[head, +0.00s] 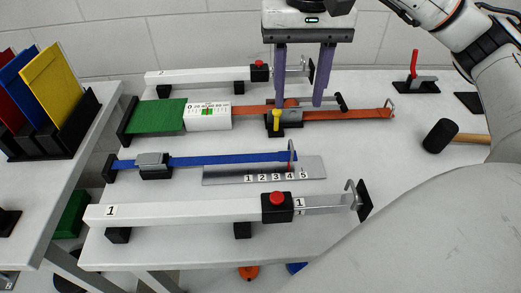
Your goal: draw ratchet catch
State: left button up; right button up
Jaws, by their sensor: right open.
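A ratchet (292,116) with a grey metal body and a black base sits on the orange strap (360,114) at the back middle of the table. A yellow lever (276,119) stands up at its left side. A dark bar (333,98) reaches right from it; I cannot tell which part is the catch. My right gripper (299,101) points down over the ratchet, its two purple fingers apart with the tips near the dark bar. I cannot tell whether they touch it, and the fingers hide part of the ratchet. My left gripper is not in view.
A white gauge box (208,117) and green strap (157,117) lie left of the ratchet. A blue strap (230,159) and a white rail with a red button (277,198) lie in front. A black mallet (440,136) lies at right. A second white rail (200,76) is behind.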

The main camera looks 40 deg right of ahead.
aim_at(277, 113)
jog(key=k, duration=1)
